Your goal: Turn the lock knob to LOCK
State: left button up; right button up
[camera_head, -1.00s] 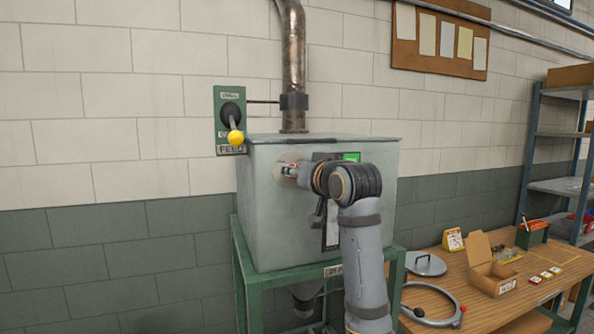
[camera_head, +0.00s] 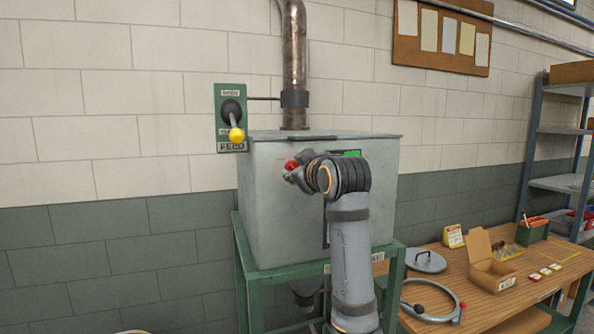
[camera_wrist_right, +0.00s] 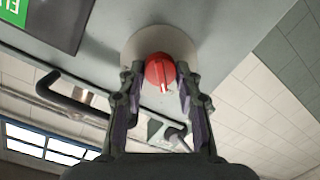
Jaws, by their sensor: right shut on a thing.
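The red lock knob (camera_head: 291,165) is on the front of the grey metal hopper (camera_head: 270,200). In the right wrist view the knob (camera_wrist_right: 160,73) has a white pointer line and sits before a pale round plate (camera_wrist_right: 140,47). My right gripper (camera_head: 296,174) reaches the knob from the right. In the wrist view its fingers (camera_wrist_right: 159,85) lie on either side of the knob and are shut on it. Any LOCK lettering is not readable. My left gripper is not in view.
A green panel with a yellow-tipped lever (camera_head: 236,136) is on the wall left of the hopper. The green stand (camera_head: 247,290) carries the hopper. A wooden table (camera_head: 490,300) with a cardboard box (camera_head: 490,273) and a round lid (camera_head: 428,261) stands at the right.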

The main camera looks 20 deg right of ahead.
jog(key=shift+n, duration=0.3)
jog(key=o, duration=1.2)
jog(key=shift+c, duration=0.2)
jog(key=s+r, duration=0.1)
jog(key=s, duration=1.1)
jog(key=shift+d+r, duration=0.2)
jog(key=shift+r, duration=0.05)
